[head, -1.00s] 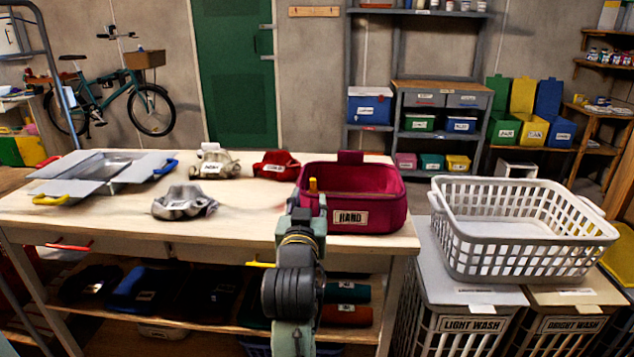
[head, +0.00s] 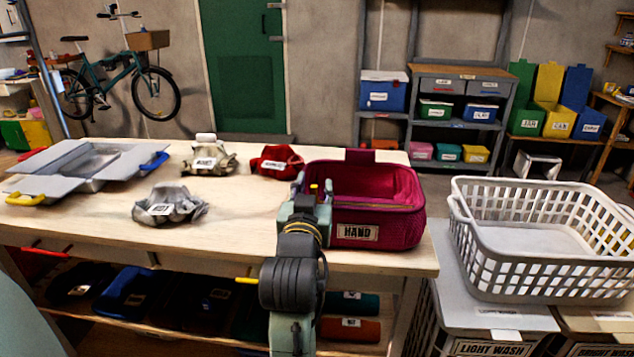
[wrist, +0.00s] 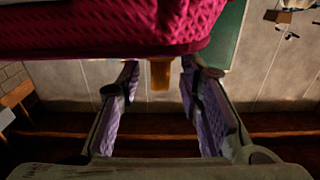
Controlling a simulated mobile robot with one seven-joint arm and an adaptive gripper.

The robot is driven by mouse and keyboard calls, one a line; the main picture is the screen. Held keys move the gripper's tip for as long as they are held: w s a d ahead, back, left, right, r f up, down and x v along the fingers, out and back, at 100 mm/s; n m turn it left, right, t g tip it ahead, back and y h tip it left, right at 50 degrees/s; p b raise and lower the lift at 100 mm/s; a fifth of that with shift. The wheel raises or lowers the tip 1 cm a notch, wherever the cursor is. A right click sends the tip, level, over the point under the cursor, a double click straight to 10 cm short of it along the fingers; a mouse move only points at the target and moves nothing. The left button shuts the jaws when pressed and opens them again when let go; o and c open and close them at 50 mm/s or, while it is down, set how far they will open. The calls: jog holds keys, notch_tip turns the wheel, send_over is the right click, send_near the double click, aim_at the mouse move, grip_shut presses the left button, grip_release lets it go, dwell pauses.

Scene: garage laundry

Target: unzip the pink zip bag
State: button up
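The pink zip bag (head: 405,231), labelled HAND, sits on the table's right front. Its top looks open, with the inside showing and a flap standing at the back. A small yellow-orange zip pull (head: 313,187) shows at the bag's left front. My gripper (head: 308,198) is at that left front corner and hides part of it. In the wrist view the bag (wrist: 120,35) fills the top, and the orange pull (wrist: 160,75) hangs between the two purple-padded fingers. The fingers are apart, with a gap on each side of the pull; my gripper is open and empty.
The wooden table (head: 240,235) also holds a grey open box (head: 95,165), a beige cloth bundle (head: 208,158), a grey one (head: 168,206) and a red one (head: 277,160). A white laundry basket (head: 540,235) stands right of the table. The table's front edge runs below the bag.

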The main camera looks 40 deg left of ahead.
jog(key=shift+w+a, duration=0.1)
jog(key=shift+w, duration=0.05)
jog(key=shift+c, duration=0.3)
grip_shut()
dwell(0.6)
